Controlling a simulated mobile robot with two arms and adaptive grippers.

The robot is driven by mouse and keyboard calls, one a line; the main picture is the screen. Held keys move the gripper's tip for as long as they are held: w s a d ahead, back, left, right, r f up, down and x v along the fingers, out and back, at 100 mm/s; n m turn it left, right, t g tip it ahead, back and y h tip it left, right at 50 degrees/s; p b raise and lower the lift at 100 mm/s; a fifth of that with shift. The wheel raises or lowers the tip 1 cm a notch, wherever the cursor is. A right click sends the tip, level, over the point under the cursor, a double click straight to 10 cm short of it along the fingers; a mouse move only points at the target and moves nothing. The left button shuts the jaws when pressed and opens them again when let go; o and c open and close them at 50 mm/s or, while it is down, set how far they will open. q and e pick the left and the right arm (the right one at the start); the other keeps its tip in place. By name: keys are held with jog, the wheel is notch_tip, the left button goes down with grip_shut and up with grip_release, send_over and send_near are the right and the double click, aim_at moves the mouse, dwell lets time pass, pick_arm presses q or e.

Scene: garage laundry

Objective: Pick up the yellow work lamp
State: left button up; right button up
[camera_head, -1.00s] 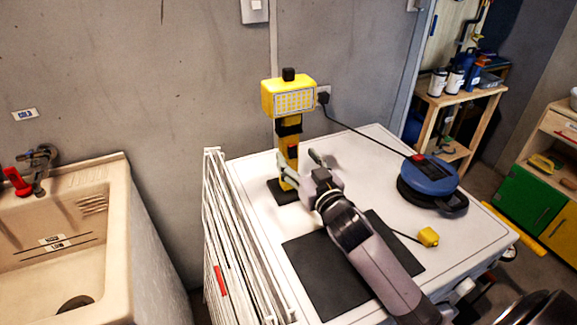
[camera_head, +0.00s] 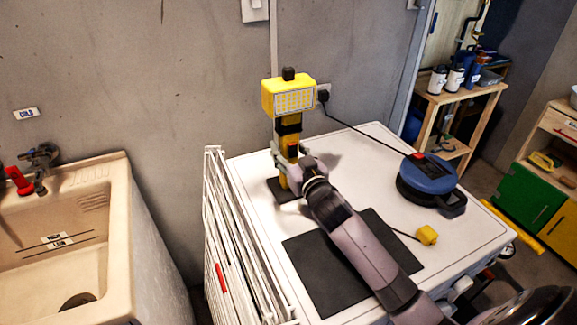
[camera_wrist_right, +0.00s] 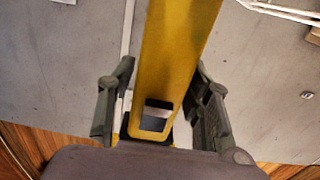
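The yellow work lamp (camera_head: 289,97) stands upright on its dark base at the back left of the white worktop (camera_head: 372,150). Its lit panel faces forward above a yellow and black post. My right gripper (camera_head: 290,160) is at the lower post, partly hiding it, with its fingers on either side. In the right wrist view, the yellow post (camera_wrist_right: 172,60) rises between the open fingers of the right gripper (camera_wrist_right: 163,80); gaps show beside it, and contact is not clear. My left gripper is not in view.
A blue and black round device (camera_head: 428,178) sits right of the lamp, its cord running to the wall socket. A white folded rack (camera_head: 225,235) stands at the left edge, beside a sink (camera_head: 105,215).

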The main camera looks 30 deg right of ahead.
grip_shut()
dwell(0.3)
dwell(0.3)
jog(key=shift+r, duration=0.1)
